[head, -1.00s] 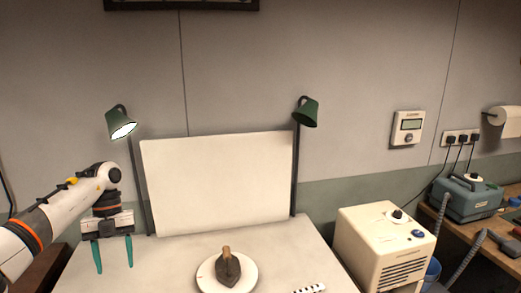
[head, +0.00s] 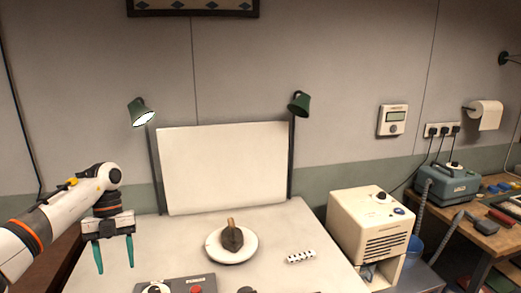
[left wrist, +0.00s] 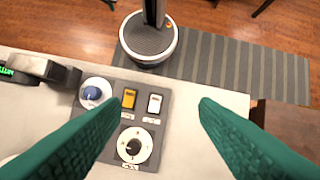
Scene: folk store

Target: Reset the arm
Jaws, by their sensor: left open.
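My left arm comes in from the left in the head view. Its gripper (head: 115,262) has two green fingers pointing down, apart and empty, at the left side of the white table (head: 185,255). In the left wrist view the same open gripper (left wrist: 165,120) shows its fingers spread above a grey control panel (left wrist: 115,130). Nothing is between the fingertips. My right gripper is not in view.
A white backboard (head: 225,165) and two green lamps stand behind. A cream machine (head: 365,225) stands at the right.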

